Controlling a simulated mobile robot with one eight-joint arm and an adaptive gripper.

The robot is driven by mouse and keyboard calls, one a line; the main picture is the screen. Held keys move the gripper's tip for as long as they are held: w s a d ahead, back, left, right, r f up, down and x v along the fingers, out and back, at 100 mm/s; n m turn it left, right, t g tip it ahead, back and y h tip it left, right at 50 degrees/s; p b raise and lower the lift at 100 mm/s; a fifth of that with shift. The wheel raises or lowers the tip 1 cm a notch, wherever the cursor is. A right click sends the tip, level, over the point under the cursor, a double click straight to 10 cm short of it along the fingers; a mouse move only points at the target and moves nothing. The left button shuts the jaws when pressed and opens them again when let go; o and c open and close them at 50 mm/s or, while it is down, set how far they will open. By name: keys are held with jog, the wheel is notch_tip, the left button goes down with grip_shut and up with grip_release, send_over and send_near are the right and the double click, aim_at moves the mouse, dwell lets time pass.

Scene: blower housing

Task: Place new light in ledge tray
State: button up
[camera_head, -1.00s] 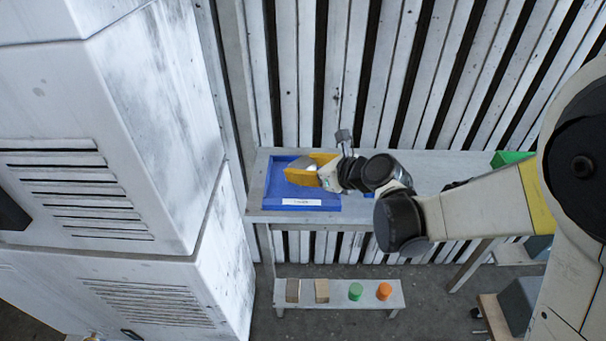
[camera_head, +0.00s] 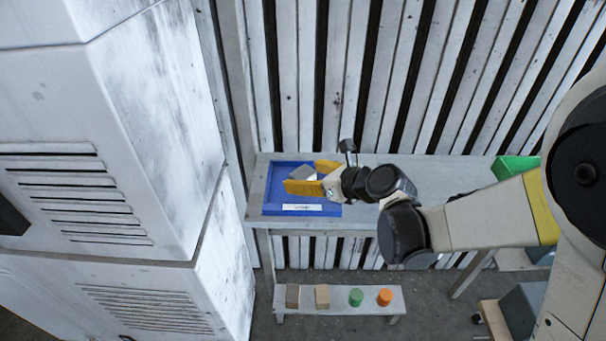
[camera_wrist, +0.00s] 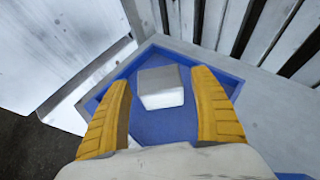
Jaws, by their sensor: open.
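A blue tray (camera_head: 270,207) with a white label on its front wall sits at the left end of the grey ledge. A pale grey-white block (camera_head: 302,173), the likely light, lies inside the tray toward its back; it also shows in the wrist view (camera_wrist: 161,88), resting on the blue floor. My gripper (camera_head: 306,176) is over the tray with its yellow fingers spread wide. In the wrist view the fingers (camera_wrist: 161,108) stand one on each side of the block, with clear gaps between them and it. The tray's near part is hidden by my gripper there.
The ledge (camera_head: 440,172) runs right along a slatted wall, with a green bin (camera_head: 514,166) at its right. A low bench (camera_head: 339,299) below bears small blocks and green and orange cylinders. A large white housing (camera_head: 110,120) stands at left.

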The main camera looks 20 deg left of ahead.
jog(key=p+v, duration=0.3)
jog(key=v, duration=0.8)
jog(key=shift+s, duration=0.1)
jog(key=s+d+r+n+h, duration=0.2)
jog(key=s+d+n+h, duration=0.3)
jog(key=d+n, duration=0.7)
jog(key=s+d+r+n+h, duration=0.2)
jog(key=s+d+n+h, duration=0.3)
jog(key=s+d+n, duration=0.4)
jog(key=d+n, duration=0.3)
jog(key=d, duration=0.1)
jog(key=shift+s+d+r+t, duration=0.25)
jog(key=shift+t, duration=0.15)
